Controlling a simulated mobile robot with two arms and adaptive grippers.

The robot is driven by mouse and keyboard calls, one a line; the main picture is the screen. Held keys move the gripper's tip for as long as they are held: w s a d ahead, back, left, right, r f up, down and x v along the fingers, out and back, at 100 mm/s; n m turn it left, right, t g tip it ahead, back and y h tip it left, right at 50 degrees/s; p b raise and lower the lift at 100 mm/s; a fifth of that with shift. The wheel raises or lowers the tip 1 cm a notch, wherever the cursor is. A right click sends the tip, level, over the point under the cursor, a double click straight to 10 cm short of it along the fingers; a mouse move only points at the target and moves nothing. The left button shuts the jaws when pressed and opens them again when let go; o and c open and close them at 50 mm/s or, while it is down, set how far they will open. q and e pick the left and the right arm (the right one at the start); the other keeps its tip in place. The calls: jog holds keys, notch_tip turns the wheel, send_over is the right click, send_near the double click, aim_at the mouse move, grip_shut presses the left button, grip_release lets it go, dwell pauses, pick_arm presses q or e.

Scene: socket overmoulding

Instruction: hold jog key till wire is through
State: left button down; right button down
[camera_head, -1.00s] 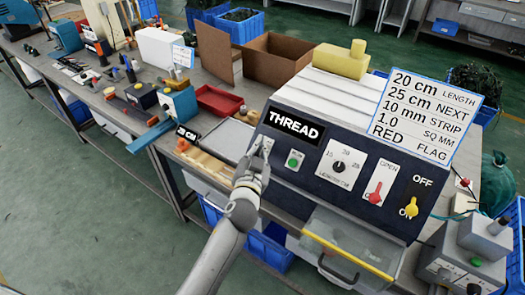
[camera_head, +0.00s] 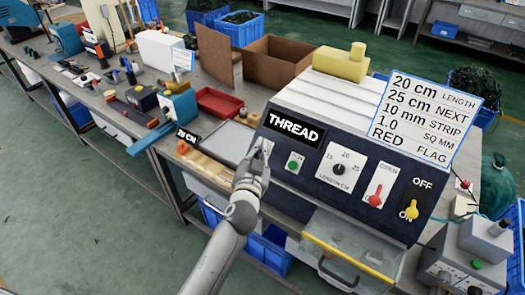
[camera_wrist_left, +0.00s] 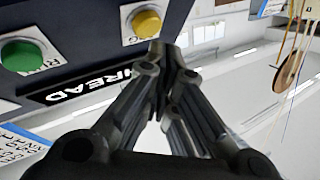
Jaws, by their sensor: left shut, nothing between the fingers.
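The machine (camera_head: 345,150) has a dark front panel with a display (camera_head: 292,128) reading THREAD. My left gripper (camera_head: 264,146) is shut and empty, its fingertips at the panel's left end, below the display. In the left wrist view the fingertips (camera_wrist_left: 172,48) lie at the edge of a round yellow key (camera_wrist_left: 146,22), whose label is partly cut off and ends in G. I cannot tell whether they press it. In the head view the gripper mostly hides this key. A green button (camera_head: 294,161) sits to its right. My right gripper is out of view.
Right of the green button are a length dial (camera_head: 340,169), a red lever (camera_head: 376,198) and a yellow switch (camera_head: 412,211). A job card (camera_head: 432,115) stands on top. A clear-fronted drawer (camera_head: 345,255) is below. A grey tray (camera_head: 226,138) lies left of the machine.

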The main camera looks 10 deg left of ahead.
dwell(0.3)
pick_arm(q)
jog(key=shift+w+d+f+b, duration=0.1)
jog(key=shift+w+f+b, duration=0.15)
jog(key=shift+w+b, duration=0.15)
jog(key=shift+w+d+f+b, duration=0.1)
jog(key=shift+w+f+b, duration=0.05)
jog(key=shift+f+b, duration=0.25)
dwell(0.6)
jog(key=shift+r, duration=0.2)
dwell(1.3)
jog(key=shift+s+a+r+p, duration=0.2)
jog(key=shift+s+r+p, duration=0.3)
jog(key=shift+s+p, duration=0.1)
